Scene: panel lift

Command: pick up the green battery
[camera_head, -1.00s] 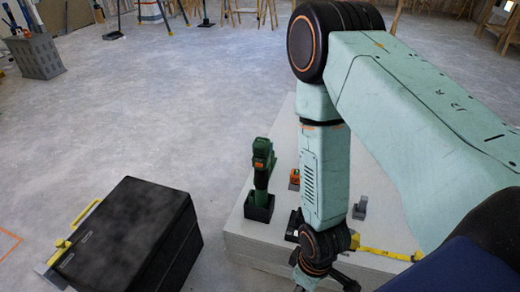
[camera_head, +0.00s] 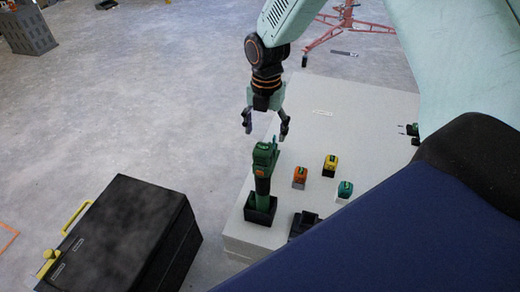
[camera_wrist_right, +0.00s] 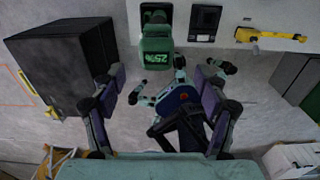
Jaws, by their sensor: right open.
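A small green battery (camera_head: 345,188) stands on the pale table top, to the right of an orange battery (camera_head: 299,177) and in front of a yellow one (camera_head: 330,165). A dark green tool (camera_head: 262,183) stands upright in a black holder (camera_head: 260,209) near the table's left edge. My right gripper (camera_head: 266,126) is open and empty just above the tool's top, pointing down. In the right wrist view a green block (camera_wrist_right: 157,52) reading 25% shows ahead of the open fingers; it looks like the tool's top end. My left gripper is not in view.
A large black case (camera_head: 125,235) with a yellow handle stands on the floor at left. A black empty-looking holder (camera_head: 303,224) sits at the table's front. A dark object (camera_head: 411,129) at the right is partly hidden by my arm. The table (camera_head: 330,112) is bare behind.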

